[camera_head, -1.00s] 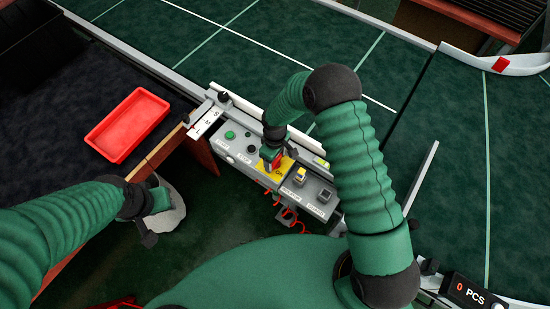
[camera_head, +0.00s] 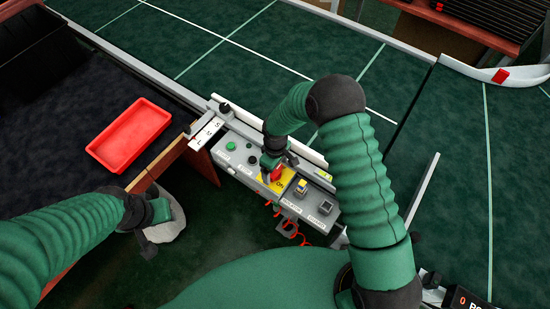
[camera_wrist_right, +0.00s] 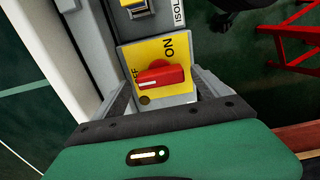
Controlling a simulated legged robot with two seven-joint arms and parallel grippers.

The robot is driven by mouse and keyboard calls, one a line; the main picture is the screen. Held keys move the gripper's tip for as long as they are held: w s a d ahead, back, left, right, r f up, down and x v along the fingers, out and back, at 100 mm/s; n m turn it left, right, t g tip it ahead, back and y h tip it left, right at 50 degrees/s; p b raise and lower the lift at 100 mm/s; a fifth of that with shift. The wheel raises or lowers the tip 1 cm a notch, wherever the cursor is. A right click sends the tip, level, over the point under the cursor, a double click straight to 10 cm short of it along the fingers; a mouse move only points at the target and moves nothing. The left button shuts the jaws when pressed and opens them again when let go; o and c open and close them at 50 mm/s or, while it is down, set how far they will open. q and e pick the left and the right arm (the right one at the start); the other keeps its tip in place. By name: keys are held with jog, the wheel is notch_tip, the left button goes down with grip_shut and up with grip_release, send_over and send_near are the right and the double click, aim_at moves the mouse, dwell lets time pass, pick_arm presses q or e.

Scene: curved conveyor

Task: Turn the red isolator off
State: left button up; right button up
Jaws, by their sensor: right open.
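The red isolator (camera_wrist_right: 160,74) is a rotary knob on a yellow plate (camera_wrist_right: 128,55) marked ON and OFF. In the right wrist view its long side lies roughly across the picture, with OFF at its left and ON above it. My right gripper (camera_wrist_right: 162,92) is open, with one finger on each side of the knob; contact is not clear. In the head view, the isolator (camera_head: 277,174) shows just below my right gripper (camera_head: 272,163), which partly covers it. My left gripper (camera_head: 148,228) hangs at the left, away from the panel; its fingers are too small to read.
The grey control panel (camera_head: 232,163) also carries a green button (camera_head: 230,146), a black button and two switches (camera_head: 302,186). Red coiled cable hangs at its front edge. A red tray (camera_head: 130,135) lies on the dark surface at left. The green conveyor (camera_head: 230,60) runs behind.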

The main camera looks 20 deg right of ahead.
notch_tip(320, 180, up, 16)
jog(key=shift+f, duration=0.15)
dwell(0.3)
